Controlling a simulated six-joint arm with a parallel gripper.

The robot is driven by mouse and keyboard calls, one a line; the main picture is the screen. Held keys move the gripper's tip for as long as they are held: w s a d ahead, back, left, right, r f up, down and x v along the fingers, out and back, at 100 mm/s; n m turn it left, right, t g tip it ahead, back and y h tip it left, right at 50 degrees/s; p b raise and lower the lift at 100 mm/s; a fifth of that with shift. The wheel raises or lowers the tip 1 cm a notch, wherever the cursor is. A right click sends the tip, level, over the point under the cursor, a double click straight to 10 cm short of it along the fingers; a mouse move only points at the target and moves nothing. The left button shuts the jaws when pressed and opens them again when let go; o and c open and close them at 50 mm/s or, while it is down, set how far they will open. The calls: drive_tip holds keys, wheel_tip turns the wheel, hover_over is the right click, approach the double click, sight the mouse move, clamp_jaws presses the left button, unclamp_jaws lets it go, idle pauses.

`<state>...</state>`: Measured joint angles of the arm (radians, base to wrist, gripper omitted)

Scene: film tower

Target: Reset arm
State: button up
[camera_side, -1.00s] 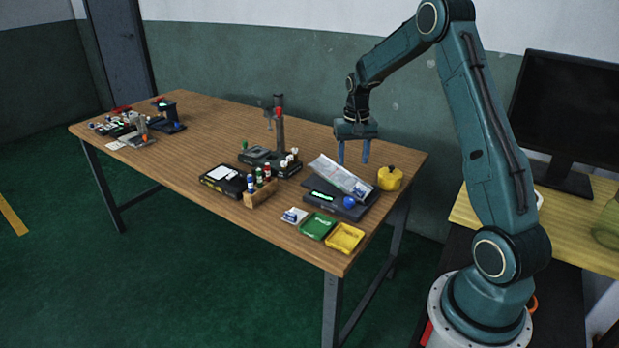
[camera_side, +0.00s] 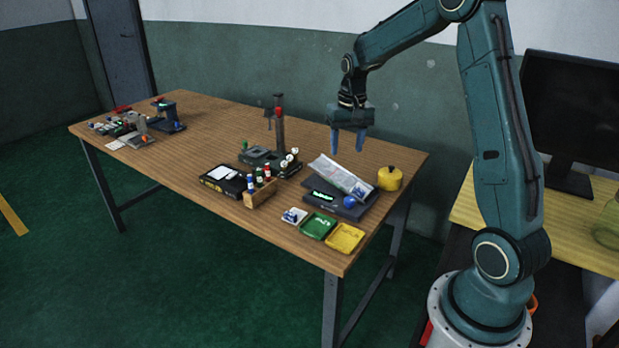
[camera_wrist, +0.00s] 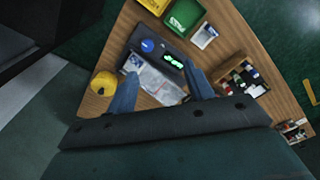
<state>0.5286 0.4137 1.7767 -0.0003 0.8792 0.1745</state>
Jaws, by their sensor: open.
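My gripper (camera_side: 347,142) is open and empty. In the side view it hangs fingers down in the air above the right end of the table, with two blue fingers apart. In the wrist view my gripper (camera_wrist: 160,92) shows its fingers spread either side of a clear plastic bag (camera_wrist: 155,85). The bag (camera_side: 342,177) lies on a dark scale (camera_side: 330,202) with a green lit display and a blue round knob. The fingers are above the bag and do not touch it.
A yellow round pot (camera_side: 390,179) stands right of the scale. Green (camera_side: 318,226) and yellow (camera_side: 345,238) trays lie at the table's front edge. A wooden rack of bottles (camera_side: 260,192), a black box (camera_side: 222,180) and a stand (camera_side: 279,130) are to the left. The table's middle (camera_side: 205,135) is clear.

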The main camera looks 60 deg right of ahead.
drive_tip(key=s+a+r+n+t, duration=0.1)
drive_tip(key=s+a+r+n, duration=0.1)
drive_tip(key=s+a+r, duration=0.35)
drive_tip(key=s+a+r+n+t, duration=0.1)
drive_tip(key=s+a+r+n, duration=0.15)
drive_tip(key=a+r, duration=0.5)
drive_tip(key=s+a+f+n+t, duration=0.1)
drive_tip(key=s+a+n+t, duration=0.2)
drive_tip(key=s+a, duration=0.7)
drive_tip(key=s, duration=0.4)
drive_tip(key=shift+w, duration=0.2)
idle(1.7)
